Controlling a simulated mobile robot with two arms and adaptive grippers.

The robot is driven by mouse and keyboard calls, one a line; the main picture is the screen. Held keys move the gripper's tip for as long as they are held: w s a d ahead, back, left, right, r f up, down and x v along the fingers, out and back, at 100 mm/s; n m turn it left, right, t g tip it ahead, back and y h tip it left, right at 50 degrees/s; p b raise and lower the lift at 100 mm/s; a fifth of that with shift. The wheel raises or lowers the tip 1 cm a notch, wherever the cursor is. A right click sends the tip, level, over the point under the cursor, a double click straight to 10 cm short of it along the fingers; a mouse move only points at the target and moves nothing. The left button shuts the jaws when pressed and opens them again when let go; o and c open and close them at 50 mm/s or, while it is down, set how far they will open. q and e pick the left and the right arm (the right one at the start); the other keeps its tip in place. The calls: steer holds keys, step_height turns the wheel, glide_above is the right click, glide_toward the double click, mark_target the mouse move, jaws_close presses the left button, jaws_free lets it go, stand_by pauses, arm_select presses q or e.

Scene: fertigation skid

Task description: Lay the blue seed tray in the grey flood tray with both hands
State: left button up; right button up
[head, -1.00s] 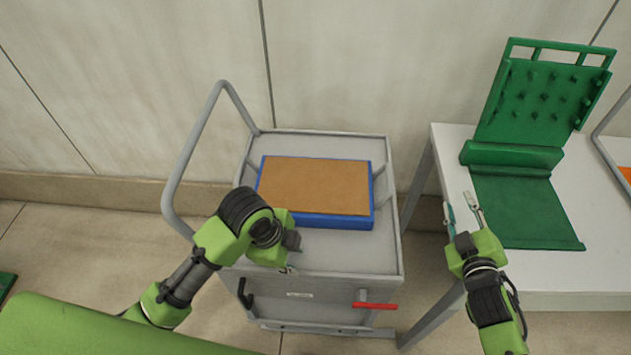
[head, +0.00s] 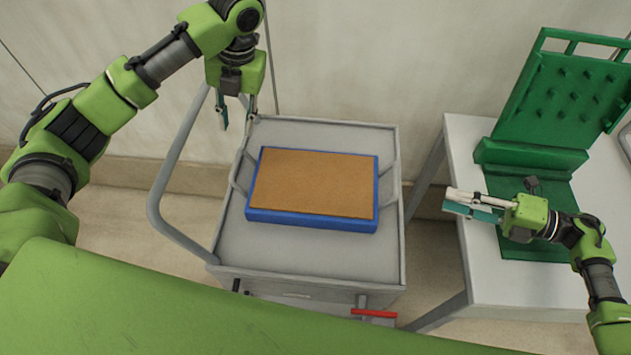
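The blue seed tray (head: 312,218), filled with brown growing medium, lies flat on the grey top of a cart (head: 300,256). A grey loop handle (head: 239,180) sticks out at its left end and another (head: 389,182) at its right end. My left gripper (head: 237,122) is open and empty, fingers down, above the cart's back left corner, apart from the tray. My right gripper (head: 450,200) is open and empty, pointing left over the white table's left edge, to the right of the cart. I cannot make out a separate grey flood tray.
The cart's tubular push bar (head: 165,190) curves up on its left side. A red lever (head: 374,313) is at its front. A white table (head: 560,283) at right holds a green pegged fixture (head: 570,105). A wall stands behind.

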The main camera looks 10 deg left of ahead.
mark_target(238, 156)
arm_select(q)
steer(key=shift+f, duration=0.1)
arm_select(e)
steer(key=shift+a, duration=0.1)
